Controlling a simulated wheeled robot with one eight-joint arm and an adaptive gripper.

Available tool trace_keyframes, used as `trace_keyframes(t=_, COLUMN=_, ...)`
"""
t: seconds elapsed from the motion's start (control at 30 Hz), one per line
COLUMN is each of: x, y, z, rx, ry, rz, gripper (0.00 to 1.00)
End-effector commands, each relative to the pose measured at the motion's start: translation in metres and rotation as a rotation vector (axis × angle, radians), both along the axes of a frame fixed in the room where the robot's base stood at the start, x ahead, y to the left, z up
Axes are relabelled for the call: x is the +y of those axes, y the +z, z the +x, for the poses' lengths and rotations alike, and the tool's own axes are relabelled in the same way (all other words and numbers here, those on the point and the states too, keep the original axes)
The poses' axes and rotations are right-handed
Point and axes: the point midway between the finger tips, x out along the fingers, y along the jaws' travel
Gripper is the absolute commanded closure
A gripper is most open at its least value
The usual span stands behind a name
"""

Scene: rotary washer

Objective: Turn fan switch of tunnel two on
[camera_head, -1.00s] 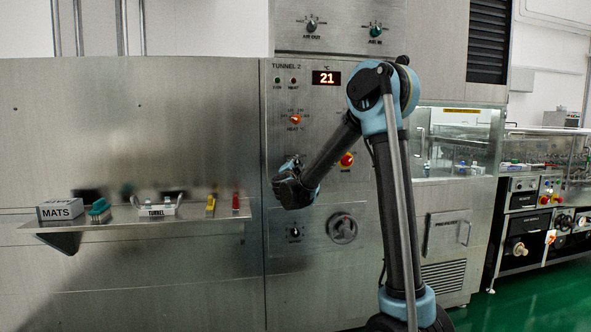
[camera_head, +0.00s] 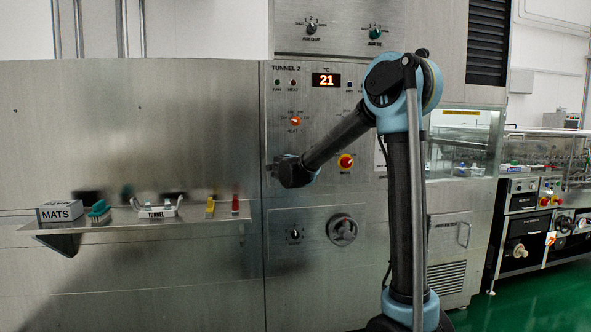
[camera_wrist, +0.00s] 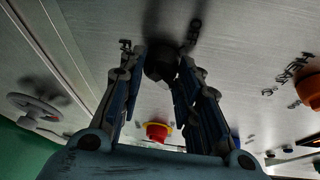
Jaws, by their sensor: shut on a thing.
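The Tunnel 2 panel (camera_head: 300,110) is steel and shows a red 21 on its display (camera_head: 326,80). My gripper (camera_head: 275,170) is at the panel's left edge, below the orange heat knob (camera_head: 295,121). In the wrist view, my gripper (camera_wrist: 157,62) has its two fingers on either side of a dark switch knob (camera_wrist: 160,60) and is shut on it. The knob's exact setting is hard to tell. In the camera_head view, the knob is hidden by my gripper.
A red knob on a yellow base (camera_head: 346,162) sits right of my gripper, near my forearm. A handwheel (camera_head: 342,230) and a small black switch (camera_head: 295,232) are below. A shelf (camera_head: 110,226) with a mats box (camera_head: 60,211), brushes and other small items juts out at left.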

Motion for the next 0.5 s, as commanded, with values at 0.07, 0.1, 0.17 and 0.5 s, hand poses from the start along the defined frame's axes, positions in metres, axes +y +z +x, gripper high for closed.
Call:
trace_keyframes(t=0.07, x=-0.0025, y=-0.0022, z=-0.0005, rx=0.007, ry=-0.005, rz=0.020, gripper=0.93)
trace_keyframes(t=0.1, x=-0.0025, y=-0.0023, z=-0.0005, rx=0.009, ry=-0.005, rz=0.027, gripper=0.93)
trace_keyframes(t=0.17, x=-0.0023, y=-0.0024, z=-0.0005, rx=0.012, ry=-0.005, rz=0.034, gripper=0.93)
trace_keyframes(t=0.5, x=-0.0012, y=-0.0024, z=-0.0005, rx=0.013, ry=-0.004, rz=0.039, gripper=0.93)
